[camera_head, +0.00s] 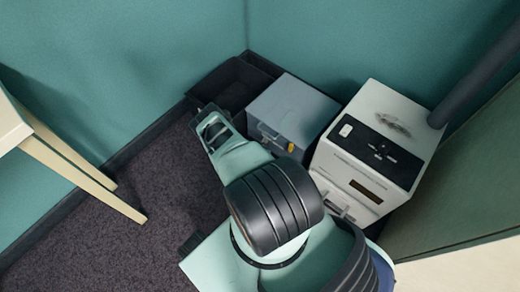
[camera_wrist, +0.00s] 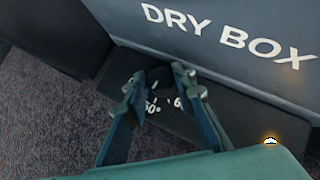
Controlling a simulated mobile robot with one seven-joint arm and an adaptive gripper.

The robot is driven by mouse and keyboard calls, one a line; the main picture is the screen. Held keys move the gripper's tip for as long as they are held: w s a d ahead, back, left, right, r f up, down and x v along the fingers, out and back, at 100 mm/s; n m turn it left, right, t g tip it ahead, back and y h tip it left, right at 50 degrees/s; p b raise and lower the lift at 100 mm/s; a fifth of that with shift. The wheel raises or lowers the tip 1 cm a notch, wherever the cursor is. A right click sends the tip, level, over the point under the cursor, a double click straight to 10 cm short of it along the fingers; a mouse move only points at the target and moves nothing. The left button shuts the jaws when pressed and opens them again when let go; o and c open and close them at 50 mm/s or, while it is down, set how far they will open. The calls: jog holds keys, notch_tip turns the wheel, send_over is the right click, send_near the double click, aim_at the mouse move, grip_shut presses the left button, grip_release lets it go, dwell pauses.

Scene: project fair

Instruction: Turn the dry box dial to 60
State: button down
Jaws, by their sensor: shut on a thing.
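The dry box (camera_wrist: 215,45) is a grey-blue box with white "DRY BOX" lettering in the wrist view; it seems to be the grey-blue box (camera_head: 295,108) by the wall in the head view. Along its lower edge runs a dark panel (camera_wrist: 235,107) with white marks, which read like "50" and a partly hidden "6". My gripper (camera_wrist: 160,80) has its two fingers on either side of the dark dial (camera_wrist: 155,77), shut on it. The dial is mostly hidden and its pointer setting cannot be read. In the head view my gripper (camera_head: 213,128) is left of the box.
A pale table (camera_head: 60,145) is at far left. Carpet between is free.

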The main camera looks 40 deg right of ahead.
jog(key=c, duration=1.6)
grip_release()
